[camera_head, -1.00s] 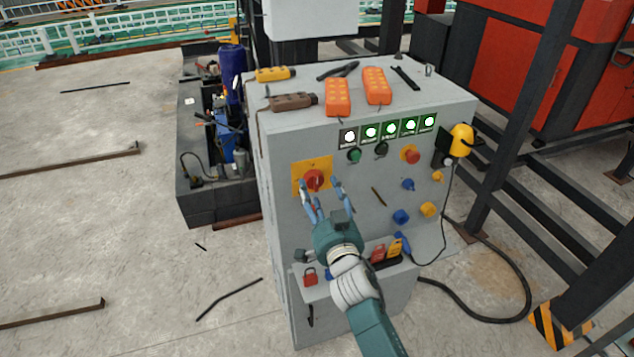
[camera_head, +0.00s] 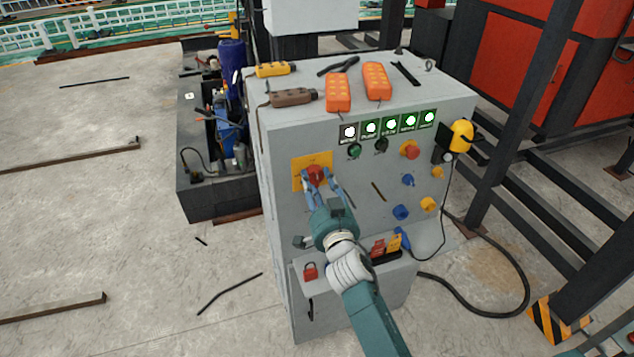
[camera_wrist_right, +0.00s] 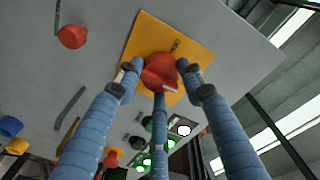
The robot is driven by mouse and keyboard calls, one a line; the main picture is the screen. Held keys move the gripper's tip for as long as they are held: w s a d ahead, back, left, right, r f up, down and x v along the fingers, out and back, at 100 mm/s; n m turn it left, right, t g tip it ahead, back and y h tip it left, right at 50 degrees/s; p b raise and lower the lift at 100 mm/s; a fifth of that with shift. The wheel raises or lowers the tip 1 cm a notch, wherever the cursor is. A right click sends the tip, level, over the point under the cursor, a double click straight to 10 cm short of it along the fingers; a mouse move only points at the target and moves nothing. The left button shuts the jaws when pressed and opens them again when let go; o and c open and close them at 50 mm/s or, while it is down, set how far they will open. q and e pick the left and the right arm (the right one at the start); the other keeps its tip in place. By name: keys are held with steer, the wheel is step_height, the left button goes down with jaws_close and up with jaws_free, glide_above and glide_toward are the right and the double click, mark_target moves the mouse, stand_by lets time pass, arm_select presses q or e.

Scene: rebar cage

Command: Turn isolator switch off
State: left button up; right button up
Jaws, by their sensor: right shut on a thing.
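The isolator switch is a red rotary knob (camera_head: 316,175) on a yellow square plate (camera_head: 298,178), on the upper left of the grey cabinet's front face. My right gripper (camera_head: 318,183) is at the knob, its blue fingers closed around it. In the right wrist view the red knob (camera_wrist_right: 160,72) sits between the fingertips, in front of the yellow plate (camera_wrist_right: 143,40). The fingers hide part of the knob, and I cannot read its set position. My left gripper is not in view.
The grey cabinet (camera_head: 280,235) carries indicator lamps (camera_head: 390,127), a red button (camera_head: 409,150) and blue and yellow connectors at the right. A lower shelf holds a red padlock (camera_head: 310,270). Orange remotes (camera_head: 338,92) lie on top. A black cable (camera_head: 480,318) runs along the floor.

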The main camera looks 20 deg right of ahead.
steer(key=shift+n, duration=0.3)
steer(key=n+b, duration=0.1)
steer(key=n, duration=0.2)
steer(key=shift+f+b, duration=0.1)
steer(key=shift+b, duration=0.25)
steer(key=n+b, duration=0.1)
steer(key=n, duration=0.3)
steer(key=shift+n+t, duration=0.3)
steer(key=shift+t, duration=0.1)
steer(key=n+y+b, duration=0.1)
steer(key=n, duration=0.4)
steer(key=shift+d, duration=0.1)
steer(key=n, duration=0.5)
steer(key=shift+n+y, duration=0.3)
steer(key=shift+n, duration=0.1)
steer(key=o, duration=1.2)
steer(key=shift+c, duration=0.2)
